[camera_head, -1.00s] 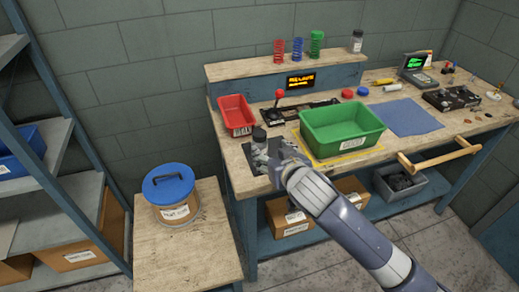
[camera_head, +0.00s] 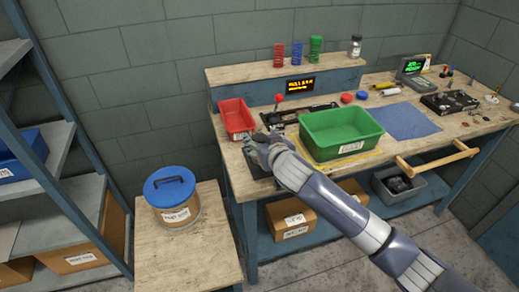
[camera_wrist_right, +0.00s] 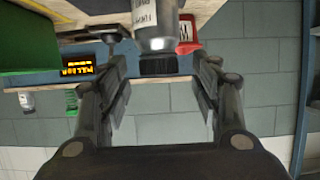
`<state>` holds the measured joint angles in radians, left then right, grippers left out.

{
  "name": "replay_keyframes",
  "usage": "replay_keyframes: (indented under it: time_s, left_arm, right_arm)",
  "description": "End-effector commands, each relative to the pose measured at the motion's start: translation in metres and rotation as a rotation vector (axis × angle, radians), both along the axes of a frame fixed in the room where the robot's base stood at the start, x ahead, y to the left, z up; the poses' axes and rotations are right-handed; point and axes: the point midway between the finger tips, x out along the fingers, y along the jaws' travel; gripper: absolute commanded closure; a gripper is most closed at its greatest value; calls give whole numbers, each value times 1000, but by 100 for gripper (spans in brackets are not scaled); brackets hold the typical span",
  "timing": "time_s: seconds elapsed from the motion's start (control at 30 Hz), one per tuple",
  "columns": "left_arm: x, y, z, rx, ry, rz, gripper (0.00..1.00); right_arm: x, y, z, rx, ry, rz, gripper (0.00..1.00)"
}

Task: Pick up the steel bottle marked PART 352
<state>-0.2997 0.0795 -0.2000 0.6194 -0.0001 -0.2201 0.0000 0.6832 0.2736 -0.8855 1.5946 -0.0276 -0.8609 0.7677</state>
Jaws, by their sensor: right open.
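A steel bottle (camera_wrist_right: 167,45) with a black cap and a white label shows in the right wrist view, upside down at the top centre. Its label is cut off and cannot be read in full. My right gripper (camera_wrist_right: 163,75) is open, with one finger on each side of the bottle's cap end and gaps between. In the head view my right gripper (camera_head: 258,143) is over the left end of the workbench (camera_head: 233,165) and largely hides the bottle. My left gripper is not in view.
A green bin (camera_head: 341,135) stands right of my right gripper, and a red tray (camera_head: 237,117) is just behind it. A red-knobbed lever (camera_head: 278,99) is close by. A capped jar (camera_head: 355,47) stands on the raised shelf. A blue-lidded tub (camera_head: 170,190) sits on the lower left table.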

Motion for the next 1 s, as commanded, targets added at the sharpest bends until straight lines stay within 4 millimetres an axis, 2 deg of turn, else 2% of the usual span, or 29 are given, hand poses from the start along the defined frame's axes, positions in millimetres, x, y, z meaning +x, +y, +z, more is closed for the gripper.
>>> replay_keyframes:
  time_s: [0.2, 0.57, 0.83, 1.0]
  left_arm:
    - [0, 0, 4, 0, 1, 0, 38]
    - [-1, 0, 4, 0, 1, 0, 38]
    - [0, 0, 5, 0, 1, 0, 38]
    - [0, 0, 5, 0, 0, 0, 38]
  right_arm:
    - [21, 6, -8, -2, 1, -1, 42]
    - [25, 8, -11, -1, 1, 1, 42]
    - [25, 7, -11, -1, 1, 0, 100]
    - [25, 8, -10, 0, -2, 1, 100]
